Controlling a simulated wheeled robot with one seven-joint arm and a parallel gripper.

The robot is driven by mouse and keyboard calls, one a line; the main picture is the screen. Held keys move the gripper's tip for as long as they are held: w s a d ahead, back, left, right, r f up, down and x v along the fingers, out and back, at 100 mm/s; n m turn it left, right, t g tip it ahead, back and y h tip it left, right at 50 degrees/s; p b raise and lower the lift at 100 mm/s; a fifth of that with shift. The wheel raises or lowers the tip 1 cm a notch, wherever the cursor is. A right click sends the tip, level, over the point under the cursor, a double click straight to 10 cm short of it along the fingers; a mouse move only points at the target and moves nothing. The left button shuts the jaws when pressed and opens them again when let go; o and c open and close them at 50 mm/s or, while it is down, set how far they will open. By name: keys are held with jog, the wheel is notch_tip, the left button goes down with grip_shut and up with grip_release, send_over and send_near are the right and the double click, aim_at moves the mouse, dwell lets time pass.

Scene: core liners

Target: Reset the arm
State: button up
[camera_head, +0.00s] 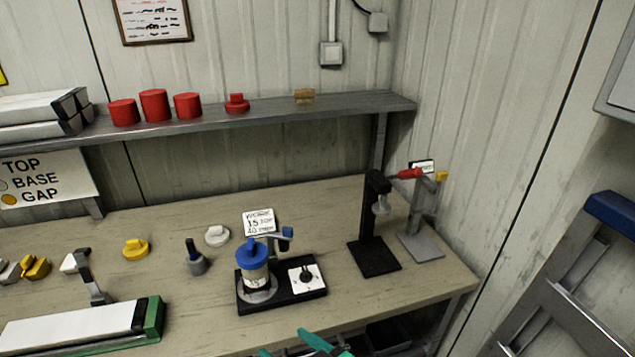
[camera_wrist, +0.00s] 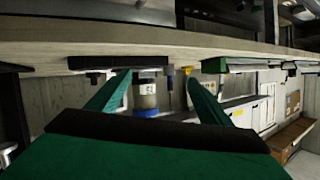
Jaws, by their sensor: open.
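My gripper (camera_head: 291,346) shows only as green fingertips at the bottom edge of the head view, in front of the bench. In the wrist view my gripper (camera_wrist: 158,80) has its two green fingers spread apart, with nothing held between them. The wrist picture looks upside down. A blue-capped canister (camera_head: 253,265) stands on a black base (camera_head: 283,293) with a dial, beyond the fingers. The canister also shows between the fingers in the wrist view (camera_wrist: 147,100), apart from them. Most of my arm is out of view.
The wooden bench (camera_head: 330,215) holds a black press stand (camera_head: 371,225), a grey stand (camera_head: 425,225) and a white core tray (camera_head: 75,325). Yellow and white caps lie at left. A shelf (camera_head: 240,119) carries red cylinders. A ladder (camera_head: 570,300) leans at right.

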jog(key=s+d+f+m+t+h, duration=0.1)
jog(key=s+d+f+m+h, duration=0.25)
jog(key=s+f, duration=0.25)
jog(key=s+d+f+m+t+h, duration=0.2)
jog(key=s+f+m+h, duration=0.15)
jog(key=s+f, duration=0.3)
jog(key=s+r+t+h, duration=0.1)
jog(key=s+r, duration=0.2)
jog(key=s, duration=0.6)
jog(key=s+r+t+h, duration=0.1)
jog(key=s+r, duration=0.2)
jog(key=s, duration=0.6)
jog(key=shift+d+n, duration=0.35)
jog(key=shift+n, duration=0.05)
jog(key=shift+w, duration=0.1)
jog(key=shift+c, duration=0.6)
